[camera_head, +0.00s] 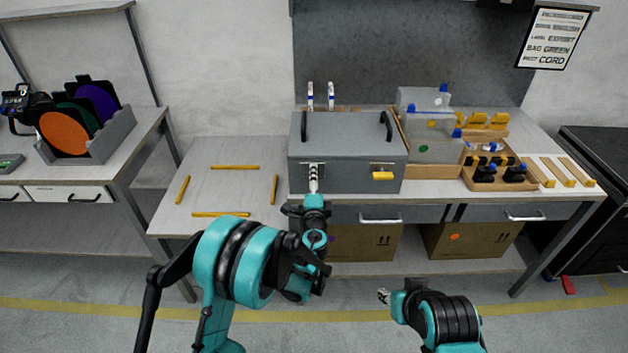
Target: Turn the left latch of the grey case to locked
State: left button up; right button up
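The grey case (346,163) stands closed on the workbench, with two black handles on its lid. Its left latch is on the front face, mostly hidden behind my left gripper (313,176), whose fingers reach up to it. I cannot tell whether they touch or grip the latch, or which way it is turned. The right latch (382,176) shows a yellow lever lying level. My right gripper (384,296) is low in front of the bench, away from the case; its fingers are too small to read.
Yellow strips mark a clear area on the bench (222,184) left of the case. Clear bags (436,138) and a wooden tray (497,172) of black parts stand close on the right. Drawers with handles (380,219) lie under the bench top.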

pick_arm(q)
jog(key=shift+m, duration=0.4)
jog(key=o, duration=1.2)
jog(key=shift+c, duration=0.2)
jog(key=s, duration=0.7)
jog(key=shift+s, duration=0.3)
